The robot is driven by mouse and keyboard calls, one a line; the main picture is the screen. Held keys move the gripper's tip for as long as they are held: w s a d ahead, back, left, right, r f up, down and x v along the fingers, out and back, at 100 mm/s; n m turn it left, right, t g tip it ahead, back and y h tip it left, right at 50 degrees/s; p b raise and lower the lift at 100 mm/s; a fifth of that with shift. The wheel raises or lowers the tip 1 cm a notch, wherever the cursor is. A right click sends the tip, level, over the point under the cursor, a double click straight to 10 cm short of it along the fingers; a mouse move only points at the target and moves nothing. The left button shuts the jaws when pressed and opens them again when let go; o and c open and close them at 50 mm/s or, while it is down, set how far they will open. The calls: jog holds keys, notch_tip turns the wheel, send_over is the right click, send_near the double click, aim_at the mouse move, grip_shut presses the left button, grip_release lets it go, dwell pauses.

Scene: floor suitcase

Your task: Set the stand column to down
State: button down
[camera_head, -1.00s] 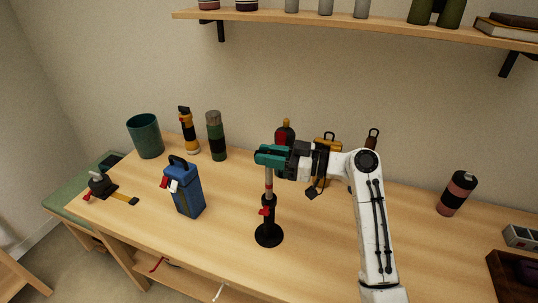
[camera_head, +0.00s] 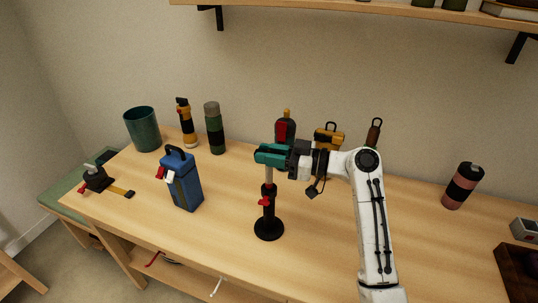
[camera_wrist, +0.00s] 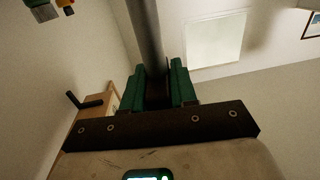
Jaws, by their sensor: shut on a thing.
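The stand (camera_head: 268,228) has a round black base on the desk and an upright black tube. A red clamp lever (camera_head: 264,202) sits on the tube. Its silver inner column (camera_head: 269,175) rises from the tube to my gripper (camera_head: 266,155), with a short length showing. My gripper with teal fingers is shut around the column's upper part. In the wrist view the grey column (camera_wrist: 147,35) passes between my two green fingers (camera_wrist: 157,85). The column's top is hidden by the fingers in the head view.
A blue can-like container (camera_head: 185,182) stands left of the stand. A green flask (camera_head: 214,130), a yellow-black torch (camera_head: 187,125) and a teal bin (camera_head: 142,130) stand behind it. A pink-black bottle (camera_head: 462,186) is at right. The desk front (camera_head: 225,245) is clear.

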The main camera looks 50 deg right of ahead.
aim_at(269, 187)
notch_tip(269, 187, down, 7)
jog(key=b, duration=0.6)
jog(key=c, duration=1.1)
grip_release()
jog(key=shift+o, duration=0.7)
jog(key=shift+r, duration=0.1)
jog(key=b+v, duration=0.1)
jog(key=v, duration=1)
jog(key=shift+b, duration=0.3)
jog(key=shift+a, duration=0.1)
